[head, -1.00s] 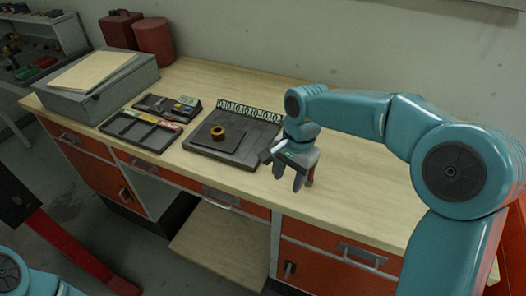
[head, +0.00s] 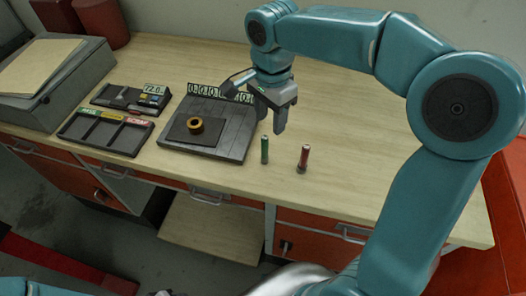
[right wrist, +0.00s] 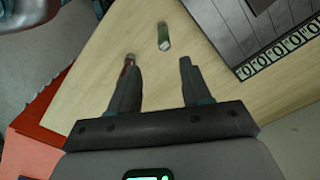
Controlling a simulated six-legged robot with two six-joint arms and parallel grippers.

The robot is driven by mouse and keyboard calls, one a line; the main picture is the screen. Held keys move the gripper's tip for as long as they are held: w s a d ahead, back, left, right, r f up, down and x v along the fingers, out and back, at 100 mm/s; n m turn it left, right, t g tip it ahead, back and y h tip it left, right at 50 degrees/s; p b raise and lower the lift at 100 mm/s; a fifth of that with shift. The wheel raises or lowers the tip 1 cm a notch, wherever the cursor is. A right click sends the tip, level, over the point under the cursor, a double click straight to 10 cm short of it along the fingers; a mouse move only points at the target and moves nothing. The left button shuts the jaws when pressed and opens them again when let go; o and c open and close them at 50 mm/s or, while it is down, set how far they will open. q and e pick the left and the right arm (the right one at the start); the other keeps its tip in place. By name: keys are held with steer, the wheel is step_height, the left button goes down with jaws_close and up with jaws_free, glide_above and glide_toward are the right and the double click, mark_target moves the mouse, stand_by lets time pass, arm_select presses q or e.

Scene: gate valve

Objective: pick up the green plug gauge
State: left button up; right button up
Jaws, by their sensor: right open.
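The green plug gauge (head: 265,149) stands upright on the wooden bench, just right of the dark plate. It also shows in the right wrist view (right wrist: 163,37), beyond the fingertips and roughly between their lines. My right gripper (head: 274,120) is open and empty, above and behind the green gauge in the head view, apart from it. Its two fingers show in the right wrist view (right wrist: 157,62). My left gripper does not show.
A red plug gauge (head: 303,158) stands to the right of the green one; the left finger partly covers it in the right wrist view. The dark plate (head: 235,146) with a brass ring (head: 195,125) and a sorting tray (head: 82,131) lie left. The bench's right side is clear.

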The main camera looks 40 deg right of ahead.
mark_target(264, 145)
steer(key=f, duration=0.4)
steer(key=shift+w+a+f, duration=0.2)
steer(key=shift+a+f, duration=0.05)
steer(key=shift+f, duration=0.15)
steer(key=shift+s+f, duration=0.25)
steer(key=shift+f, duration=0.2)
steer(key=f, duration=0.1)
steer(key=f+p, duration=0.1)
steer(key=f, duration=0.1)
steer(key=w+f, duration=0.1)
steer(key=shift+a+f, duration=0.25)
steer(key=shift+f, duration=0.1)
steer(key=shift+s+d, duration=0.1)
steer(key=shift+s, duration=0.1)
steer(key=shift+w, duration=0.2)
jaws_close()
steer(key=shift+s, duration=0.1)
